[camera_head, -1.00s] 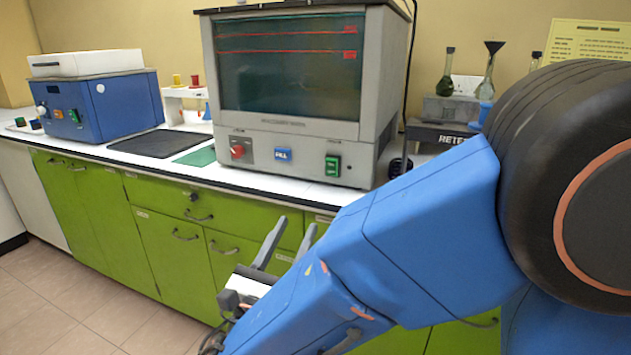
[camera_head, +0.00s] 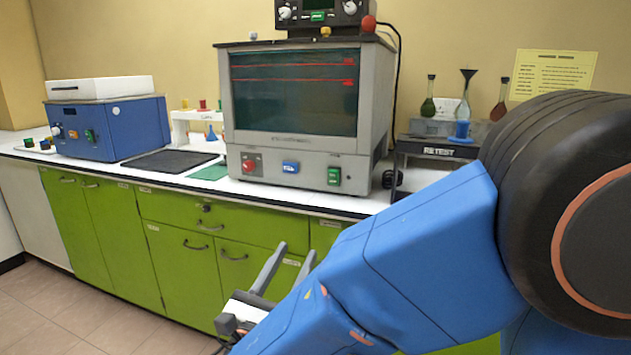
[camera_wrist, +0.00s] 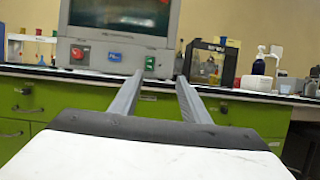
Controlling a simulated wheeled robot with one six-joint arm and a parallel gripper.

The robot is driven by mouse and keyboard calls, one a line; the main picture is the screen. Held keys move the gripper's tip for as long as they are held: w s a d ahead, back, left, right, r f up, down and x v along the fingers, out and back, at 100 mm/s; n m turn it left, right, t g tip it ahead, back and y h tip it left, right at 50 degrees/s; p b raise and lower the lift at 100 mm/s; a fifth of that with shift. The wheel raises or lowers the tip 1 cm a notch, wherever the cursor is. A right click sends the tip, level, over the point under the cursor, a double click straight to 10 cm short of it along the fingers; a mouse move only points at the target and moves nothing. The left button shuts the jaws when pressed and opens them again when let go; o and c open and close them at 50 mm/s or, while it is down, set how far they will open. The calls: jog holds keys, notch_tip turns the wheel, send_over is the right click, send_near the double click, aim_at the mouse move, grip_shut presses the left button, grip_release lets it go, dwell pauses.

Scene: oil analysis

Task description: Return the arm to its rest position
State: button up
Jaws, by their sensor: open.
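My blue arm reaches in from the right of the head view, with its end low and to the left. My gripper (camera_head: 283,268) is open and empty, its two grey fingers apart and pointing up in front of the green cabinets. In the wrist view my gripper (camera_wrist: 155,88) also shows open, with nothing between the fingers. It points toward the counter and the viscometer-like grey machine (camera_wrist: 115,55), and touches nothing that I can see.
A white counter (camera_head: 352,205) runs above green cabinets (camera_head: 180,260). On it stand the grey machine (camera_head: 293,151), a blue box device (camera_head: 112,130), a black mat (camera_head: 170,161), and flasks near a RETEST tray (camera_head: 437,152). The floor (camera_head: 70,320) at lower left is clear.

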jog(key=s+d+f+m+g+h, duration=0.1)
jog(key=d+f+m+g+h, duration=0.15)
jog(key=d+m+g, duration=0.85)
jog(key=d+f+m+g+h, duration=0.1)
jog(key=d+f+g, duration=0.2)
jog(key=d, duration=1.5)
jog(key=s+d+f+m+g+y, duration=0.3)
jog(key=s+d+f+m+g, duration=0.15)
jog(key=s+d+m, duration=0.2)
jog(key=s+a+f+m+t+y, duration=0.1)
jog(key=s+a+m+t+y, duration=0.1)
jog(key=s+m+y, duration=0.6)
jog(key=shift+f+m+t+y, duration=0.2)
jog(key=shift+m+t+y, duration=0.3)
jog(key=shift+m, duration=1.85)
jog(key=shift+a, duration=0.1)
